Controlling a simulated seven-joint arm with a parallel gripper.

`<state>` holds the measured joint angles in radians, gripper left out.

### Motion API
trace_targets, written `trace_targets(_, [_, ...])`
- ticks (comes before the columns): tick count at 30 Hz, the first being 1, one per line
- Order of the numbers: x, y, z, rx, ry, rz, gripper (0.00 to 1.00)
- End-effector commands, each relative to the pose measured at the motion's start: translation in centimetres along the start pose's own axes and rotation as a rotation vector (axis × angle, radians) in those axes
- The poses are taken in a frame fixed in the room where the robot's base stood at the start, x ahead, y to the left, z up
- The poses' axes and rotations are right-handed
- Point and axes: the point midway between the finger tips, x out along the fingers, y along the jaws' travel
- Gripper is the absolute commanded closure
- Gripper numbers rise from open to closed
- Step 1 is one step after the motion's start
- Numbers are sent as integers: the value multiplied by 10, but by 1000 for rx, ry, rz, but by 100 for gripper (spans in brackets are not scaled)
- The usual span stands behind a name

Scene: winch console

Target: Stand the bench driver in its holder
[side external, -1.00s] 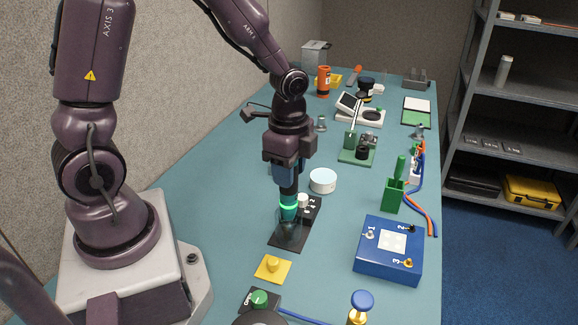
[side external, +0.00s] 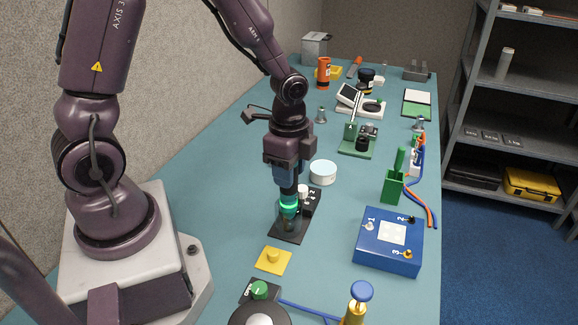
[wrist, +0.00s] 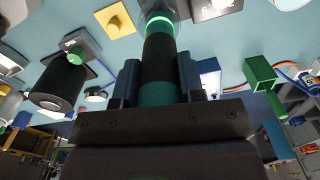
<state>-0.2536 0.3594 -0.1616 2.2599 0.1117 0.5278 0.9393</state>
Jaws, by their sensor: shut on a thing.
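My gripper (side external: 288,184) is shut on the bench driver, a dark upright cylinder with a teal band (wrist: 158,94) and a glowing green ring (side external: 288,207). In the wrist view the two fingers flank its body. The driver is over a black plate (side external: 284,238) with a smoky, see-through cylinder (side external: 287,224) below the ring. I cannot tell whether the driver's lower end touches the plate. A green upright block (side external: 393,189) with a green handle standing in it is to the right; I cannot tell for certain which piece is the driver's holder.
A white knob (side external: 303,191) is close beside the driver. A round white tin (side external: 323,172) stands behind it. A yellow block (side external: 273,259) is in front, and a blue numbered box (side external: 388,241) is at right. Teal bench top is clear at left.

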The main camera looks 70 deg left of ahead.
Motion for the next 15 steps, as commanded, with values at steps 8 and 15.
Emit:
trace_targets(8, [6,0,0,0,0,0,98])
trace_targets(15, [6,0,0,0,0,0,39])
